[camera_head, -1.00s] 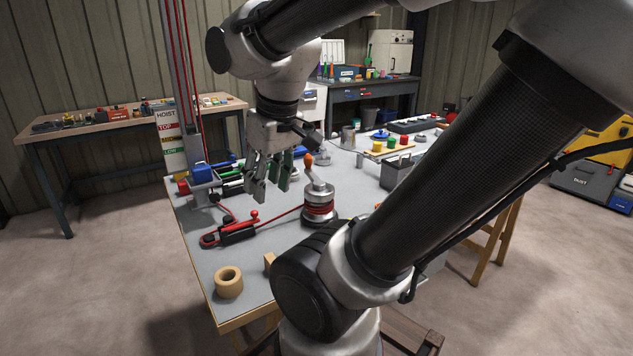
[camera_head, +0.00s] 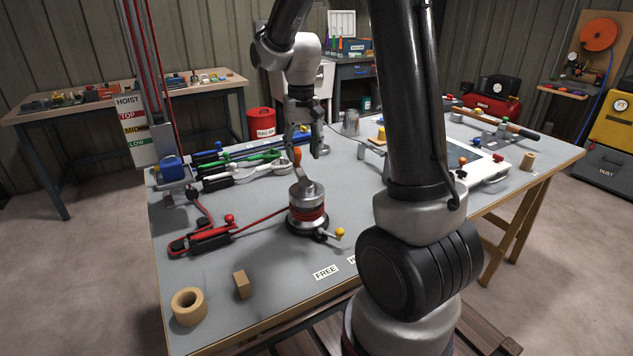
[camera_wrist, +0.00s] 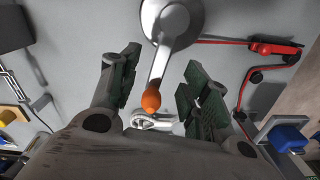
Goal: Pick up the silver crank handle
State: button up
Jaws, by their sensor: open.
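The silver crank handle (camera_head: 304,178) with an orange knob (camera_head: 297,155) sits on top of the winch drum (camera_head: 308,210), which has red line wound around it. In the wrist view the crank handle (camera_wrist: 162,60) runs from the round hub (camera_wrist: 172,18) towards my wrist, with its orange knob nearest the camera. My gripper (camera_head: 307,150) is open and empty, just behind and above the knob end. In the wrist view the fingers (camera_wrist: 161,68) are on either side of the handle, with gaps between. Whether they are at its height is unclear.
A small crank with a yellow knob (camera_head: 340,233) sticks out at the winch base. Red line runs left to a red and black fitting (camera_head: 203,239). Green-handled and other tools (camera_head: 245,164) lie behind left. A tape roll (camera_head: 189,306) and wooden block (camera_head: 242,285) stand in front.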

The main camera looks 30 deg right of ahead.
aim_at(301, 174)
notch_tip(301, 174, down, 7)
jog(key=shift+a+r, duration=0.1)
jog(key=shift+a, duration=0.05)
jog(key=shift+c, duration=0.4)
grip_shut()
